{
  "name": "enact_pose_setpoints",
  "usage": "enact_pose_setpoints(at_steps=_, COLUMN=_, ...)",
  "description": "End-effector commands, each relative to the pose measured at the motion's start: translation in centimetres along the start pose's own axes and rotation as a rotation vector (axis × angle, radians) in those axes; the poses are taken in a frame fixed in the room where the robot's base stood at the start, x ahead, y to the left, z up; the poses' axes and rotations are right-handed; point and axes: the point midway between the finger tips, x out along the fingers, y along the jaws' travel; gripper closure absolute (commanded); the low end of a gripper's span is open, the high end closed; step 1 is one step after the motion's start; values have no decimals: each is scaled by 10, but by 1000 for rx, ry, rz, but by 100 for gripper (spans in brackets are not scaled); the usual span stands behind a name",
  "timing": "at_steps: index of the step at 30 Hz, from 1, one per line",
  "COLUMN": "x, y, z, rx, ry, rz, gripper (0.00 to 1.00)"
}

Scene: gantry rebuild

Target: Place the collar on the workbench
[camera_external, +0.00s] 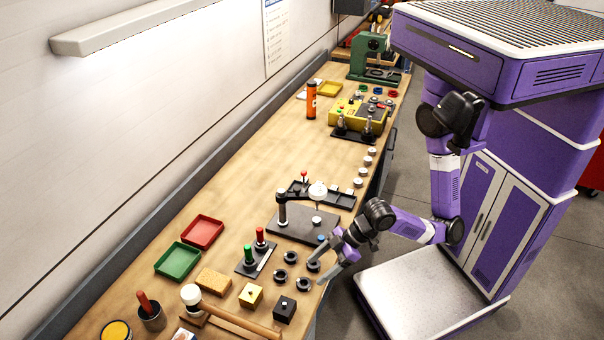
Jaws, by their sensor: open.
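Several small dark rings, which look like collars, lie flat near the workbench's front edge; one collar (281,274) is at the left of the group and another (304,283) is nearest the edge. The workbench (235,150) has a long wooden top. My gripper (325,262) reaches in from the right at the bench's front edge, beside the rightmost ring. Its fingers are apart, and I see nothing held between them. Part of that ring may be hidden by a finger. I cannot tell which ring is the task's collar.
A dark plate with a post (290,229) stands just behind the rings. Green (178,261) and red (202,232) trays are farther back. The bench middle is clear.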

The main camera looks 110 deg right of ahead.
Motion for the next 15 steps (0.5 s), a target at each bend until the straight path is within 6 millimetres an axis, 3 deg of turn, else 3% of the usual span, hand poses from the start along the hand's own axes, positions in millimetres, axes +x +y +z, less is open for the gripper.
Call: enact_pose_setpoints(at_steps=15, x=59, y=-1, z=4, rx=3, ry=-2, rz=2, gripper=34)
